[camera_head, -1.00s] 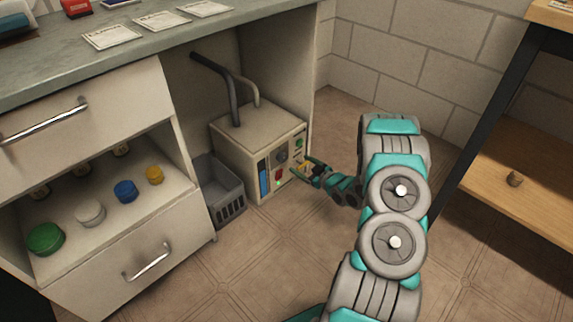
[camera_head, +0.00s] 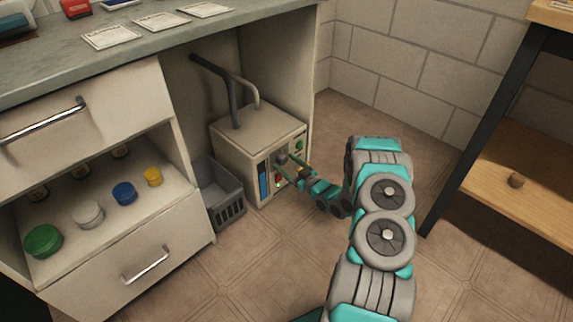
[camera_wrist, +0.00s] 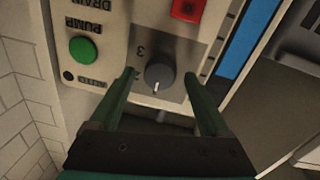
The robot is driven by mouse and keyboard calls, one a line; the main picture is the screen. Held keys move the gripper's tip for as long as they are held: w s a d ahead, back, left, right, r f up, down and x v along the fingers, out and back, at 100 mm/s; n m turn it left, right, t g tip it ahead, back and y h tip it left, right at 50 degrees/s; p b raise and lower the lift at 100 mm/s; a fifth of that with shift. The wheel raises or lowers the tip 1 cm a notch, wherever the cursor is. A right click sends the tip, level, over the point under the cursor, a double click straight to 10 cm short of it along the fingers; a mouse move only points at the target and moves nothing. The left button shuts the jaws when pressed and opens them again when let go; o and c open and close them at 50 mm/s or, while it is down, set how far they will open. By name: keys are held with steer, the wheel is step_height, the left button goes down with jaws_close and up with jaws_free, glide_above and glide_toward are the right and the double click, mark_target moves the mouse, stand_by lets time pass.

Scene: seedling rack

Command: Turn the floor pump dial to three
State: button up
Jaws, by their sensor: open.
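The floor pump (camera_head: 238,153) is a cream box on the floor in the bay under the counter. Its front panel shows upside down in the wrist view. The grey round dial (camera_wrist: 160,77) has a white pointer mark toward the bottom of that picture. The digits 3 (camera_wrist: 140,51) and 2 (camera_wrist: 136,73) are printed beside it. My gripper (camera_wrist: 159,72) is open, with one finger on each side of the dial. Dark gaps show between fingers and dial. In the head view my gripper (camera_head: 291,163) is at the panel and partly covers it.
The panel also carries a green button (camera_wrist: 83,49), a red switch (camera_wrist: 188,9) and a blue strip (camera_wrist: 247,40). A grey basket (camera_head: 218,190) stands left of the pump. The drawer cabinet (camera_head: 150,245) is farther left. Floor (camera_head: 420,285) is clear at right.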

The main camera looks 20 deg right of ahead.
steer(key=shift+w, duration=0.2)
steer(key=shift+a, duration=0.1)
jaws_close()
stand_by(0.5)
